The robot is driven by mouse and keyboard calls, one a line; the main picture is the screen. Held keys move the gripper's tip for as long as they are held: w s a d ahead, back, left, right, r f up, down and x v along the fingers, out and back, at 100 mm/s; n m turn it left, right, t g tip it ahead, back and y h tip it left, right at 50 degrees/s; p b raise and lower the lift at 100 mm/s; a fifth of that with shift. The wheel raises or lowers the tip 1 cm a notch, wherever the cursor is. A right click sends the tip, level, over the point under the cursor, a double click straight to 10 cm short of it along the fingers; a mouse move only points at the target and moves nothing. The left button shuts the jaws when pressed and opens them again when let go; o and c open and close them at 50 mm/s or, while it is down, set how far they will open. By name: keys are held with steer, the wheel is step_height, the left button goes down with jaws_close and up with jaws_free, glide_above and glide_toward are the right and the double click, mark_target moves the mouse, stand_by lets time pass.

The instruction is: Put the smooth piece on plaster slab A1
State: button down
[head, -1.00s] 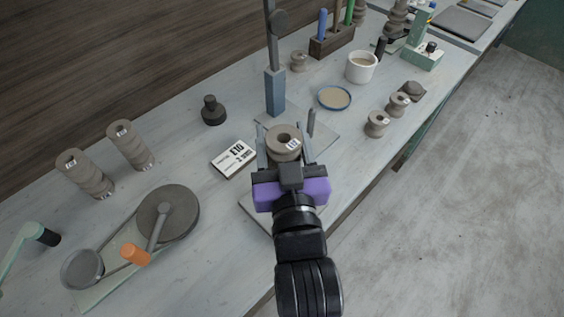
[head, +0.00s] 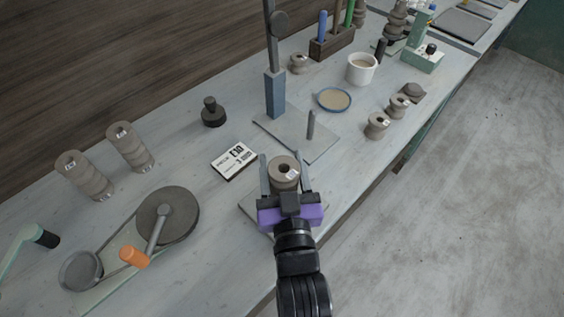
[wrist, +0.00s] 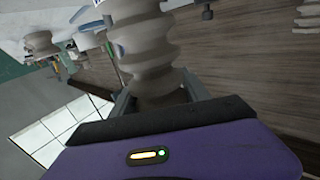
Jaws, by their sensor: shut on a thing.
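My gripper (head: 285,172) is shut on a grey-brown clay piece (head: 284,170) with a hole in its top and a small white label. In the wrist view the held clay piece (wrist: 148,50) shows wavy, ridged sides between the fingers. It is above or near a pale slab (head: 250,206) at the front edge of the bench, mostly hidden by my gripper; I cannot tell if they touch. Dark grey slabs (head: 459,24) lie at the far end. I cannot read A1 on any slab.
A stand with a blue post (head: 275,95) and a base plate with a grey peg (head: 311,127) stands just beyond. Two ridged clay stacks (head: 84,175) are at left. A hand-cranked wheel (head: 172,210), a white cup (head: 362,68) and small clay spools (head: 376,125) are around.

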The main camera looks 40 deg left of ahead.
steer(key=c, duration=0.5)
jaws_free()
steer(key=shift+f, duration=0.1)
steer(key=shift+b+v, duration=0.95)
steer(key=shift+v, duration=5.05)
